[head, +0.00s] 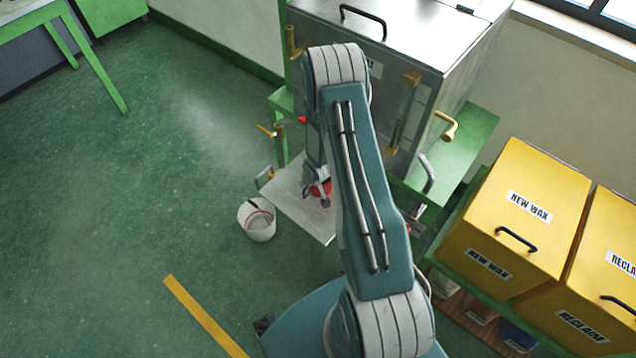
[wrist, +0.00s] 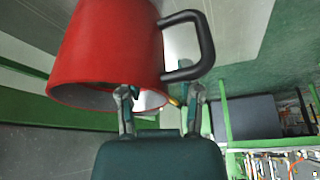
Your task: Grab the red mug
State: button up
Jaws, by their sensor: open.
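The red mug (wrist: 105,45) fills the upper left of the wrist view. Its black handle (wrist: 205,45) points to the right. In the head view only a small part of the red mug (head: 323,187) shows, with my arm hiding much of the area. My gripper (wrist: 159,93) is open, with its two fingers apart. The left fingertip overlaps the mug's lower edge in the wrist view, and the right fingertip lies below the handle. I cannot tell whether either touches the mug. In the head view my gripper (head: 317,192) is right at the mug, above a grey metal plate (head: 290,205).
A metal wax machine (head: 425,40) with brass-coloured valves stands behind my arm. A white bucket (head: 257,222) is on the green floor left of the plate. Yellow wax bins (head: 525,200) stand on the right. The floor at left is mostly clear.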

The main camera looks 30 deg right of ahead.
jog(key=shift+x, duration=1.35)
grip_shut()
jog(key=shift+r, duration=0.1)
